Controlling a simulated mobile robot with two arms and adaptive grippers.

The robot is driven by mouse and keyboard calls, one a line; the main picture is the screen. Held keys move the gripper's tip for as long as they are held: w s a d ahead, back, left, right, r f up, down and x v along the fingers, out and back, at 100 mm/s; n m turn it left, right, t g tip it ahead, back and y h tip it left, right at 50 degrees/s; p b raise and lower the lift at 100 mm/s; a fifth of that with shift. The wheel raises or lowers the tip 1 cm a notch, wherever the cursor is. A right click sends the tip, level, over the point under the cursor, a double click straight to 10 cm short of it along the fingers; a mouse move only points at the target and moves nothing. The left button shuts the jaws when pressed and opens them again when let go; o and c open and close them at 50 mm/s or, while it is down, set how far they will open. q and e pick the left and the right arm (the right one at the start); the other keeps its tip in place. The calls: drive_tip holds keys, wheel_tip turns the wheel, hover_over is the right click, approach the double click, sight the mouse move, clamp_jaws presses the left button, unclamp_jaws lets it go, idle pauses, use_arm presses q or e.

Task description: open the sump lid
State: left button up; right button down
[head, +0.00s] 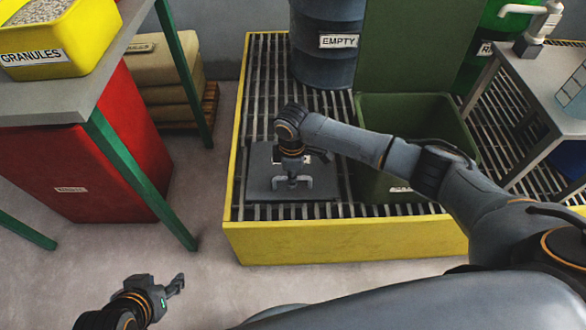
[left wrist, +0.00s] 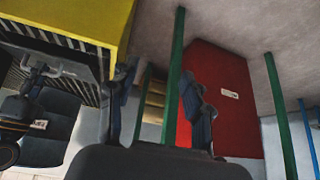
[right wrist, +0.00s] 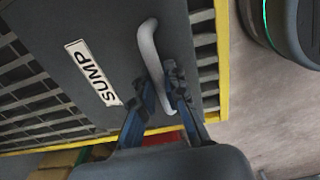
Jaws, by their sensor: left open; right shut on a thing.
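The sump lid (head: 262,163) is a dark grey plate set in the yellow-edged grating, lying flat in the head view. In the right wrist view the lid (right wrist: 60,30) carries a white SUMP label (right wrist: 93,72) and a pale bar handle (right wrist: 149,50). My right gripper (head: 292,180) is above the lid at its handle; in the right wrist view its fingers (right wrist: 165,92) are closed around the handle's bar. My left gripper (head: 177,285) is open and empty, low over the floor at the front left, away from the lid; its fingers (left wrist: 160,95) show spread apart in the left wrist view.
The grating platform has a yellow rim (head: 340,241). A blue EMPTY drum (head: 325,60) stands behind the lid, and an open green bin (head: 420,110) stands right of it. A red bin (head: 95,165) and a green-legged table (head: 75,103) are at left. Floor between is clear.

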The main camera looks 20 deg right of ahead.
use_arm(q)
drive_tip(key=shift+s+a+f+g+y+p, duration=0.2)
drive_tip(key=shift+s+g, duration=0.25)
drive_tip(key=shift+s, duration=0.4)
drive_tip(key=shift+s+a+f+g+p, duration=0.25)
drive_tip(key=shift+s+g, duration=0.25)
drive_tip(key=shift+s, duration=0.3)
drive_tip(key=shift+s+a+f+g+y+p, duration=0.15)
drive_tip(key=shift+s+a+g, duration=0.25)
drive_tip(key=shift+s, duration=0.45)
use_arm(e)
drive_tip(key=shift+w+d+r, duration=0.15)
drive_tip(key=shift+w+r, duration=0.3)
drive_tip(key=shift+r, duration=0.2)
use_arm(q)
drive_tip(key=shift+d, duration=0.1)
